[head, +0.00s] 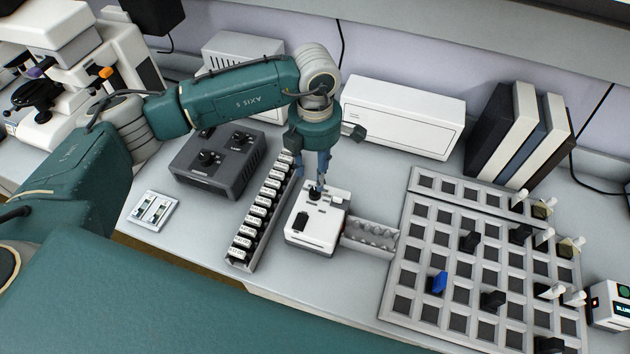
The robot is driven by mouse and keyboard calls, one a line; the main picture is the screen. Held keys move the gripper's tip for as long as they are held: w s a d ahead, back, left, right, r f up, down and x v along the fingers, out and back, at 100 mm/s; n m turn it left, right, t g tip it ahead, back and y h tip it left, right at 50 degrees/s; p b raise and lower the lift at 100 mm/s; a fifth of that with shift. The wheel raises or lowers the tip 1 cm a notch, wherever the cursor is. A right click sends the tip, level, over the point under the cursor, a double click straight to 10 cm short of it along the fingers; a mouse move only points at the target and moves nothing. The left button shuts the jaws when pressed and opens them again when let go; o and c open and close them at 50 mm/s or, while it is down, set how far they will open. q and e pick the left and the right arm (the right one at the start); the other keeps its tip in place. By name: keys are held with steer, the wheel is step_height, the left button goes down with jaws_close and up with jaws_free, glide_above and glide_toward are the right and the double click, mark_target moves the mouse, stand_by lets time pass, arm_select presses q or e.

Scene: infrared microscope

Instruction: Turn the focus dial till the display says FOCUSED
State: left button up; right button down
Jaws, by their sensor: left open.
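A small white box (325,228) stands near the middle of the bench, with a round black dial (314,194) on its top. My left gripper (321,183) points straight down over this box, its fingers open and close to the dial. I cannot tell whether they touch it or stand around it. A white display unit (604,302) is at the right edge, cut off by the frame. Its small screen (622,309) shows letters that read like "BLUR". My right gripper is out of view.
A dark grey box with knobs (218,163) and a rack of labelled vials (238,260) stand left of the white box. A grey tray (372,236) adjoins it. A gridded rack (395,290) fills the right. A white case (402,115) and books (515,130) stand behind.

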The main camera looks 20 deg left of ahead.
arm_select(q)
steer(key=shift+r, duration=2.25)
